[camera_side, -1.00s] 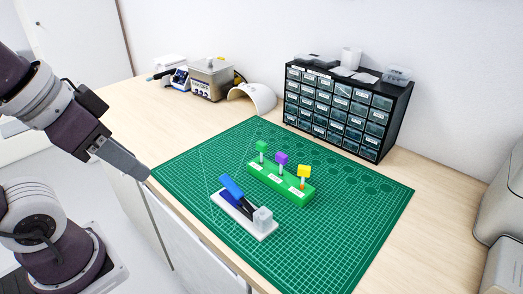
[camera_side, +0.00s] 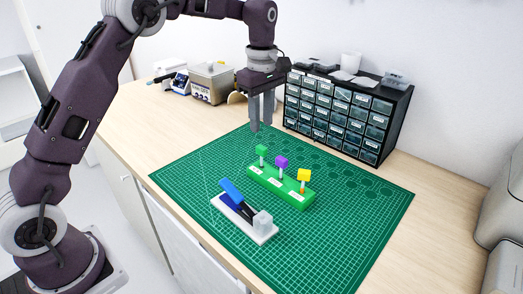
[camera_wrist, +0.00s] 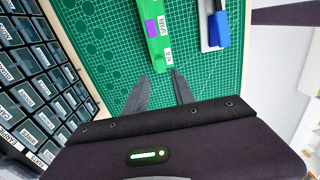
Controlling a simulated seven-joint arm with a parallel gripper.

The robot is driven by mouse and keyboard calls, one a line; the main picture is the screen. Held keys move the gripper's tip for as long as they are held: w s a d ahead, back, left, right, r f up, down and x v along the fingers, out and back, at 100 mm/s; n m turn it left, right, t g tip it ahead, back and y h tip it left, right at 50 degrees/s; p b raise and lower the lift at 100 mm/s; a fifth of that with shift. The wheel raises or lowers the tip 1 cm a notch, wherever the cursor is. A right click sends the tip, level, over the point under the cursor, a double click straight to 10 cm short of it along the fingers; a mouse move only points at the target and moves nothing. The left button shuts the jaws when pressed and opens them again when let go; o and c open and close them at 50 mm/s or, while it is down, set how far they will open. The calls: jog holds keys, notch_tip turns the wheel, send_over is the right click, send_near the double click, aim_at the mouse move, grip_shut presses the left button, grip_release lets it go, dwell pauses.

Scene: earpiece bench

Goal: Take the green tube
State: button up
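The green tube (camera_side: 261,150) with a square green cap stands upright at the left end of a green rack (camera_side: 293,194). A purple-capped tube (camera_side: 281,161) and a yellow-capped tube (camera_side: 303,176) stand beside it in the rack. My gripper (camera_side: 261,127) hangs pointing down above and behind the green tube, empty, its fingers apart. In the wrist view my gripper (camera_wrist: 160,76) shows both fingers near the labelled end of the rack (camera_wrist: 160,55). The green cap is hard to tell from the rack there.
A white stand with a blue-handled tool (camera_side: 232,190) lies in front of the rack on the green cutting mat (camera_side: 340,240). A black drawer cabinet (camera_side: 340,112) stands behind, close to the arm. The mat's right side is clear.

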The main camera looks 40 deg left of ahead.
aim_at(262, 147)
notch_tip(262, 147, down, 7)
jog(key=shift+f, duration=0.15)
grip_shut()
dwell(0.4)
jog(key=shift+r, duration=0.2)
jog(key=shift+r, duration=3.8)
